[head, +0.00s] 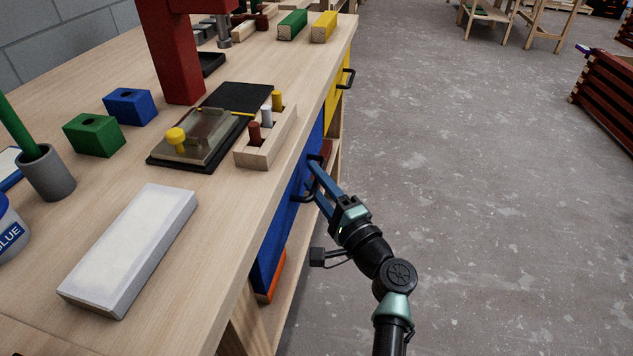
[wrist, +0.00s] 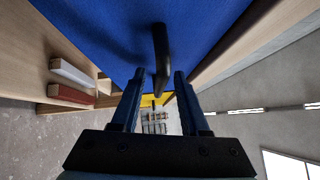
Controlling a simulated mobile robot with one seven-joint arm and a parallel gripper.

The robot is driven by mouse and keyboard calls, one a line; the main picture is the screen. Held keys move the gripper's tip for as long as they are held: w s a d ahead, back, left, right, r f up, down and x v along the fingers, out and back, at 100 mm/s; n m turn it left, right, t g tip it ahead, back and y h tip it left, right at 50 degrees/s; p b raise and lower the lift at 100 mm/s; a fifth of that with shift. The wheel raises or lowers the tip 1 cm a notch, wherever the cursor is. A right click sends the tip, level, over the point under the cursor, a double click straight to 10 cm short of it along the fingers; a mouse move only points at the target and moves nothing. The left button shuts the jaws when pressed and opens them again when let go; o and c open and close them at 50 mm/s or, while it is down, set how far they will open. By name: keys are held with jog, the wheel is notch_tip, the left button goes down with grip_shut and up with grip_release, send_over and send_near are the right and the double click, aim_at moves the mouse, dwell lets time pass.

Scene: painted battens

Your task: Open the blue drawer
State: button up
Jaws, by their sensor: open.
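The blue drawer (head: 268,240) is under the bench top, and its blue front fills the top of the wrist view (wrist: 95,25). It looks shut. Its black bar handle (head: 302,197) stands out from the front. My gripper (head: 312,172) is at this handle, its two blue fingers open. In the wrist view, the handle (wrist: 160,50) lies between the open fingers of my gripper (wrist: 159,77), with a gap visible on each side. The fingers partly hide the handle in the head view.
Beyond is a yellow drawer (head: 337,92) with a black handle. The bench top (head: 218,225) holds a pale block (head: 135,245), a peg rack (head: 265,145), a green block (head: 94,135) and a blue block (head: 130,106).

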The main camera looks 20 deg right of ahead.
grip_shut()
dwell(1.4)
